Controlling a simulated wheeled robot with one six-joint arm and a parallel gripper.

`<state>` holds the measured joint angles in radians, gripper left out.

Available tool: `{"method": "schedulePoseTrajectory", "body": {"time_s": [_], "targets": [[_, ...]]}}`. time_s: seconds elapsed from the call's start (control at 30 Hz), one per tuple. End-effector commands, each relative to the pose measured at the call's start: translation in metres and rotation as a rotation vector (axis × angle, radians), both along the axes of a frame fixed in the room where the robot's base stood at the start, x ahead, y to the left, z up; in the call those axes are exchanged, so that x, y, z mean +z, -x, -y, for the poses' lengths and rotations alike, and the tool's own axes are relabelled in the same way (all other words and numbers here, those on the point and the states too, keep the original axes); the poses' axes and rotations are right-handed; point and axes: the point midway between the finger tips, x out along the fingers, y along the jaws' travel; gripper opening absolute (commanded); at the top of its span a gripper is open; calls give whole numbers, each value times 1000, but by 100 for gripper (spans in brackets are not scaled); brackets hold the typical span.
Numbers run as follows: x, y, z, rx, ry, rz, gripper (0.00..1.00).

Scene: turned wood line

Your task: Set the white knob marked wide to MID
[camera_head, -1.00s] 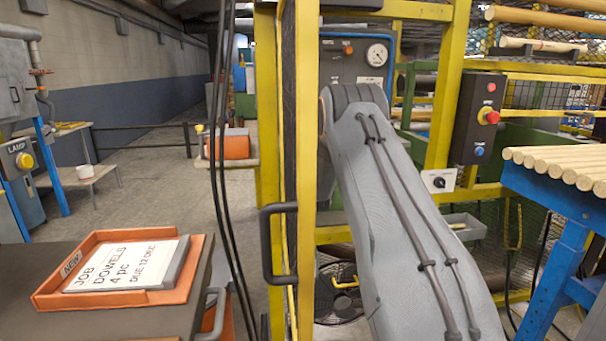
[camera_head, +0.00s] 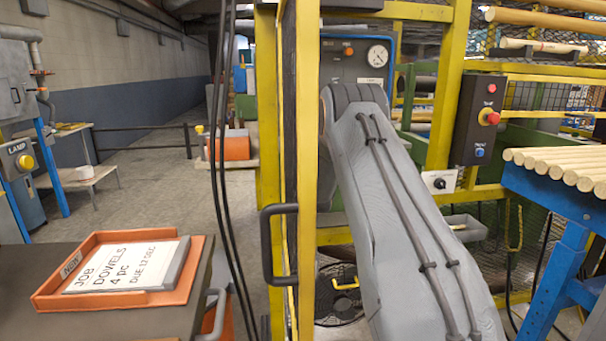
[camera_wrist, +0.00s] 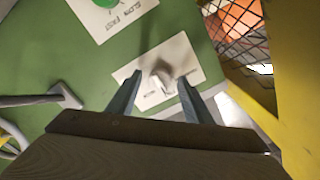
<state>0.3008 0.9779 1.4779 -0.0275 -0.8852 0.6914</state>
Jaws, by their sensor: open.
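In the wrist view, a white knob (camera_wrist: 165,83) sits on a white label plate (camera_wrist: 150,97) fixed to a green panel. The small print on this plate is too blurred to read, and I cannot tell which mark the knob points to. My gripper (camera_wrist: 159,79) is open, with one finger on each side of the knob. I cannot tell whether either finger touches it. In the head view, my own arm hides the gripper and this knob.
A second plate (camera_wrist: 125,17), marked slow and fast with a green knob (camera_wrist: 106,2), is close by on the panel. A yellow post (camera_wrist: 270,90) and black mesh (camera_wrist: 238,28) stand to the right. In the head view, a yellow guard frame (camera_head: 306,150) stands beside my arm.

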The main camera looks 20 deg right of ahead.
Motion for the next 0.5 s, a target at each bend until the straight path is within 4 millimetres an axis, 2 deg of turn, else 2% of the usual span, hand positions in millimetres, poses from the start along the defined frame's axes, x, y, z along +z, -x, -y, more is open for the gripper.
{"method": "schedulePoseTrajectory", "body": {"time_s": [0.5], "targets": [[0, 65, -20, 1, 0, -1, 46]]}}
